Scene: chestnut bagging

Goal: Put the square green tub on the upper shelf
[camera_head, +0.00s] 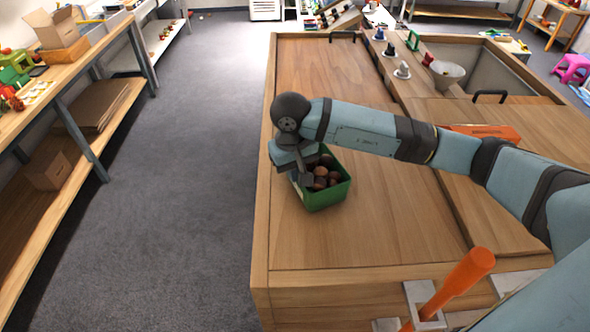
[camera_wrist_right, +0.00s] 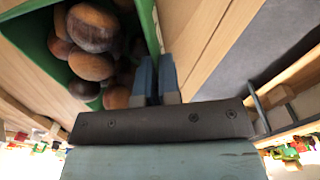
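The square green tub (camera_head: 330,196), holding several brown chestnuts (camera_head: 322,178), is at the left part of the wooden worktop. I cannot tell whether its base touches the wood. My right gripper (camera_head: 304,181) is at the tub's left wall. In the right wrist view, the two blue-grey fingers (camera_wrist_right: 156,82) are close together with the tub's green wall (camera_wrist_right: 146,25) between them, one inside and one outside, so the gripper looks shut on it. The upper shelf (camera_head: 85,66) of the rack at the left holds boxes and coloured items. My left gripper is out of view.
A cardboard box (camera_head: 54,34) and green and red items (camera_head: 14,70) stand on the upper shelf. The lower shelf (camera_head: 62,183) holds cardboard. Grey floor (camera_head: 180,190) lies open between rack and worktop. A white funnel (camera_head: 446,72) and small spools stand farther back.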

